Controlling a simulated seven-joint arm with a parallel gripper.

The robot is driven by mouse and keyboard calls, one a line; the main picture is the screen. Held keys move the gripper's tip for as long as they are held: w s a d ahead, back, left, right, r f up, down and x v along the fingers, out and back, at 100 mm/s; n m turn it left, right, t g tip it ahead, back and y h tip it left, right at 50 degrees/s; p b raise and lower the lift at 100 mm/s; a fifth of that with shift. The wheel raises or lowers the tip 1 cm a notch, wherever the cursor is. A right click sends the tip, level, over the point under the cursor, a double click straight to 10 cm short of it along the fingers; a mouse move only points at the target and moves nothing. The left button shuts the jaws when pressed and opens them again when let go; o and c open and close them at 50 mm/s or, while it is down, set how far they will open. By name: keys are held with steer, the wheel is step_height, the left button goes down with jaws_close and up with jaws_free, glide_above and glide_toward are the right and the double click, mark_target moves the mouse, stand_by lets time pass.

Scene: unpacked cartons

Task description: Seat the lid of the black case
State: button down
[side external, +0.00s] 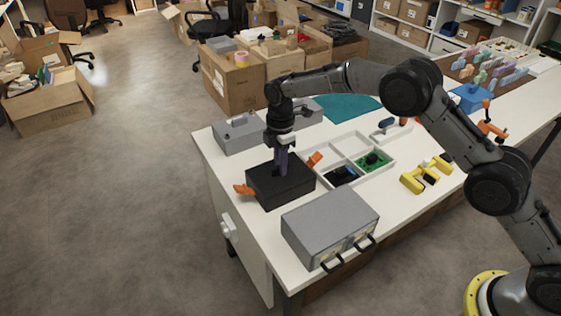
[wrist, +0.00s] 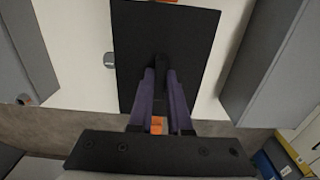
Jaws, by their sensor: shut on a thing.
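The black case (side external: 281,192) stands on the white table, with an orange latch (side external: 243,190) at its left end and another orange latch (side external: 314,160) at its right end. Its black lid (wrist: 190,35) fills the upper middle of the wrist view as a flat plate. My gripper (side external: 281,172) points down over the middle of the case. In the wrist view its purple fingers (wrist: 159,72) are shut on a dark part at the middle of the lid, mostly hidden between them. The lid lies over the case; I cannot tell whether a gap remains between them.
A grey cabinet (side external: 330,222) with black handles stands in front of the case and a grey box (side external: 238,132) behind it. A white divided tray (side external: 350,145) holding a green board (side external: 373,160) is to the right, with yellow parts (side external: 427,173) beyond.

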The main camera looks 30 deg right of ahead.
steer(key=c, duration=0.8)
jaws_free()
step_height(320, 180, up, 14)
steer(key=shift+f, duration=0.1)
